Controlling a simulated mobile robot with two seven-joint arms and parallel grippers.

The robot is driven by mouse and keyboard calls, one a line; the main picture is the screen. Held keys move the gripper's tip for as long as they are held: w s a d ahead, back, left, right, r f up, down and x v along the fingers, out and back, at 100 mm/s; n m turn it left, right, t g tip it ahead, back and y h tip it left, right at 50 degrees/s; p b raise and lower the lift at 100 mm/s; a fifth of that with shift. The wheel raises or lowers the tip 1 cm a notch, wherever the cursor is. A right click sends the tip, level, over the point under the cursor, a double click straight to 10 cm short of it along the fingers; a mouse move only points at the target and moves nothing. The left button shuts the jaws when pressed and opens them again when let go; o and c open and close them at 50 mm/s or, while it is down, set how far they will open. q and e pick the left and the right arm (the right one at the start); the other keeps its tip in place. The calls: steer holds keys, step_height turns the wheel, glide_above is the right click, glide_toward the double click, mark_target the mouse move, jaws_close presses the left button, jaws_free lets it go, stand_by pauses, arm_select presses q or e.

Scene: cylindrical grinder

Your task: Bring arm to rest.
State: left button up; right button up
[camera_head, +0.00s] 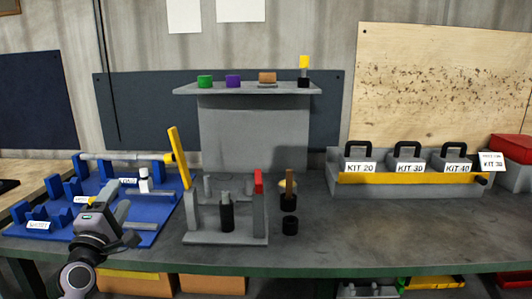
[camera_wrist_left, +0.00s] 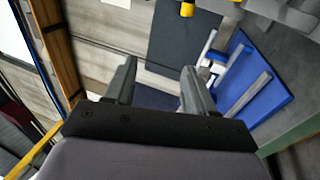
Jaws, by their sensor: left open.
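My left arm (camera_head: 90,245) comes in at the lower left of the head view, in front of the blue fixture board. My left gripper (camera_head: 116,205) points up and away over the board. In the left wrist view its two grey fingers (camera_wrist_left: 157,80) stand apart with nothing between them, so it is open and empty. The blue board (camera_head: 150,238) carries blue holders and labels; it also shows at the right of the left wrist view (camera_wrist_left: 272,95). I cannot tell the gripper's exact height above the board. My right gripper is not in view.
A grey shelf (camera_head: 247,90) holds coloured pieces. A kit rack (camera_head: 405,190) stands at the right. The bench front (camera_head: 380,245) is clear.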

arm_select(q)
steer(key=s+a+r+m+y, duration=0.1)
steer(key=s+a+r+m, duration=0.2)
steer(key=a, duration=0.5)
steer(key=a+r+m, duration=0.3)
steer(key=a+r, duration=0.3)
steer(key=a, duration=0.3)
steer(key=s+d+f+m+g+h, duration=0.15)
steer(key=s+d+f+m, duration=0.25)
steer(key=f, duration=0.7)
steer(key=s+d+f+m+g, duration=0.3)
steer(key=d+f+m, duration=0.15)
steer(key=f, duration=0.55)
steer(key=s+d+f+m+g+h, duration=0.1)
steer(key=s+d+f+m+g, duration=0.2)
steer(key=f, duration=0.8)
steer(key=s+d+f+m+g, duration=0.1)
steer(key=s+d+f+m, duration=0.25)
steer(key=s, duration=0.25)
steer(key=s+d+f+m+g+h, duration=0.1)
steer(key=s+d+f+m+g, duration=0.1)
steer(key=s+f, duration=0.35)
steer(key=s+d+f+m+g, duration=0.1)
steer(key=s+d+f+m, duration=0.2)
steer(key=s, duration=0.4)
steer(key=d+n+t, duration=0.1)
steer(key=d+n, duration=0.3)
steer(key=d, duration=0.5)
steer(key=shift+s+n+p, duration=0.2)
steer(key=shift+n+p, duration=0.1)
